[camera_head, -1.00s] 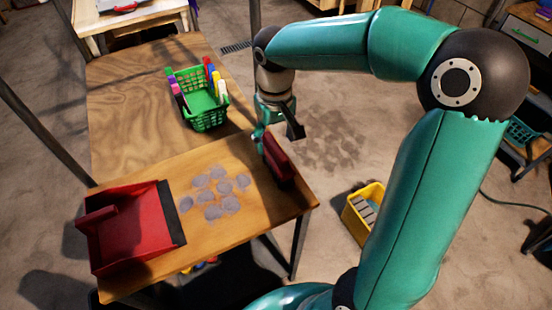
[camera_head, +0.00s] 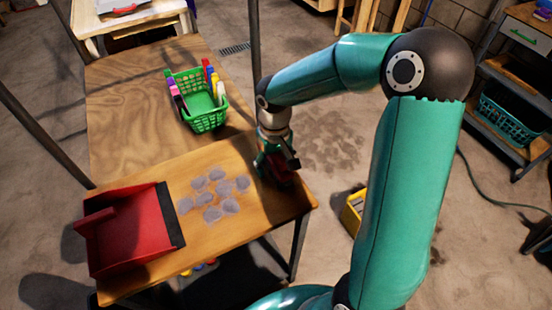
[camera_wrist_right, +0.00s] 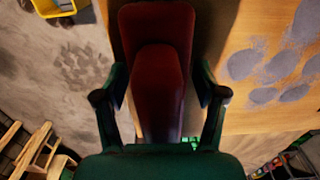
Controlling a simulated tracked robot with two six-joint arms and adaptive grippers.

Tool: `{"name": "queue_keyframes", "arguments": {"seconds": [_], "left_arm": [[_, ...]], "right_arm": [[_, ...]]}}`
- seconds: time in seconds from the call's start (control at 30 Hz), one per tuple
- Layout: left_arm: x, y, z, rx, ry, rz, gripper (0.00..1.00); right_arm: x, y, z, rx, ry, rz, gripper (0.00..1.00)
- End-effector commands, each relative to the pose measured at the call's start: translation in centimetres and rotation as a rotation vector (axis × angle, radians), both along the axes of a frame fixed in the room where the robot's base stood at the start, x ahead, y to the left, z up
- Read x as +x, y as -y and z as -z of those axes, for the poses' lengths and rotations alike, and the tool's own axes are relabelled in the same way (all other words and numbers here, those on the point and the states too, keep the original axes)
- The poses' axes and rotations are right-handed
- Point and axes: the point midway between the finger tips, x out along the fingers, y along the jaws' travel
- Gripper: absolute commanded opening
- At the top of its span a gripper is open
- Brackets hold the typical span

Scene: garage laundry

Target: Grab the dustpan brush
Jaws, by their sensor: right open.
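The red dustpan brush (camera_head: 282,172) lies near the right edge of the wooden table, mostly hidden under my right gripper in the head view. In the right wrist view the brush (camera_wrist_right: 158,75) runs lengthwise between the two fingers. My right gripper (camera_head: 274,166) is over the brush and open, with one finger on each side; it also shows in the right wrist view (camera_wrist_right: 158,92). I cannot tell whether the fingers touch the brush. The red dustpan (camera_head: 130,228) with a dark front lip lies at the table's left front. My left gripper is not in view.
Several grey dust patches (camera_head: 213,194) lie on the table (camera_head: 235,240) between dustpan and brush. A yellow bin (camera_head: 352,212) is on the floor to the right, partly behind my arm.

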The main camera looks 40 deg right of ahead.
Motion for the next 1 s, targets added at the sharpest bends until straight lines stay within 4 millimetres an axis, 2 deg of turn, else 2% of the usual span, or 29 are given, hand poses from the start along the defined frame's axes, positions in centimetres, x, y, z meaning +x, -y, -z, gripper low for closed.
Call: {"name": "queue_keyframes", "arguments": {"seconds": [0.07, 0.47, 0.77, 1.0], "left_arm": [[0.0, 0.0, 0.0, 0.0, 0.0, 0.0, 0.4], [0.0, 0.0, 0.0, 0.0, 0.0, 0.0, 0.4], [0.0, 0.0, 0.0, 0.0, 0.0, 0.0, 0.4], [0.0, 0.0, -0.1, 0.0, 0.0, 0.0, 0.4]], "right_arm": [[0.0, 0.0, 0.0, 0.0, 0.0, 0.0, 0.69], [0.0, 0.0, -0.1, 0.0, 0.001, -0.001, 0.03], [0.1, 0.0, -0.2, -0.001, 0.002, 0.0, 0.03], [0.1, 0.0, -2.0, -0.002, 0.005, 0.0, 0.03]]}}
